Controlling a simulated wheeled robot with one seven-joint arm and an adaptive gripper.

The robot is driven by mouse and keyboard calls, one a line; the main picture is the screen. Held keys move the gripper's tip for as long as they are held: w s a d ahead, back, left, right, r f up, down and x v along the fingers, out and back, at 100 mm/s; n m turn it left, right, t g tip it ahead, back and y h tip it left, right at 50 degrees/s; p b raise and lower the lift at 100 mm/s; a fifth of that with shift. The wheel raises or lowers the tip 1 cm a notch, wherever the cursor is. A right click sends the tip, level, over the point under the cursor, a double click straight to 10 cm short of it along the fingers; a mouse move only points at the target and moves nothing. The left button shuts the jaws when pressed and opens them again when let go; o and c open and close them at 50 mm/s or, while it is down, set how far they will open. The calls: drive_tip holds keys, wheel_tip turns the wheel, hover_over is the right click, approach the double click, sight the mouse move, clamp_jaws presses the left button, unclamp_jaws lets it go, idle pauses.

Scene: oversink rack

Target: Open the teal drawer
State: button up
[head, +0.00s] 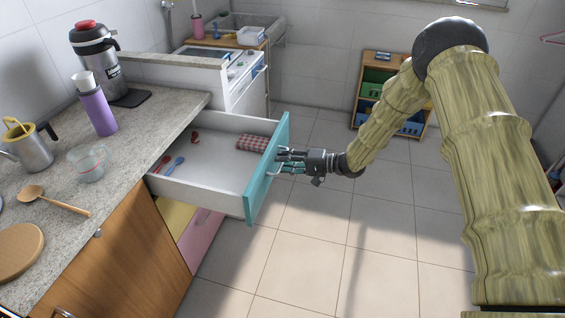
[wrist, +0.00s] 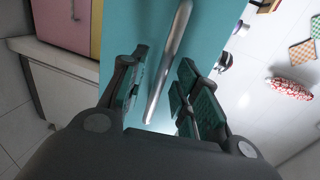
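The teal drawer (head: 267,170) is pulled well out from under the counter, its white inside showing. Its teal front also fills the middle of the wrist view (wrist: 130,25). A slim metal handle (wrist: 165,65) runs down that front. My gripper (head: 285,162) is at the outer face of the front, by the handle. In the wrist view my gripper (wrist: 162,98) has its two dark-green-padded fingers apart, one on each side of the handle, with teal showing between the handle and the pads. Part of the handle is hidden by the gripper in the head view.
The drawer holds a red checked cloth (head: 252,144), a blue spoon (head: 174,165) and red utensils. Below are yellow and pink fronts (head: 200,238). The counter (head: 130,158) carries a purple bottle (head: 98,108) and kettle. Tiled floor (head: 330,240) is clear; a shelf (head: 385,90) stands behind.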

drive_tip(key=v, duration=1.1)
drive_tip(key=shift+s+f, duration=0.1)
drive_tip(key=shift+f, duration=0.05)
drive_tip(key=s+d+f+t+h, duration=0.3)
drive_tip(key=s+f+h, duration=0.6)
drive_tip(key=s+f, duration=1.15)
drive_tip(key=s+d+f+n+g+h, duration=0.1)
drive_tip(key=s+d+g+h, duration=0.1)
drive_tip(key=s, duration=0.7)
drive_tip(key=s+d+f+g+h, duration=0.1)
drive_tip(key=s+d, duration=0.3)
drive_tip(key=s, duration=0.6)
drive_tip(key=s+d+f+n+g+h, duration=0.1)
drive_tip(key=s+d+g+h, duration=0.2)
drive_tip(key=s, duration=0.6)
drive_tip(key=shift+s+f+n+g, duration=0.2)
drive_tip(key=shift+f+n+g, duration=0.15)
drive_tip(key=shift+g, duration=0.15)
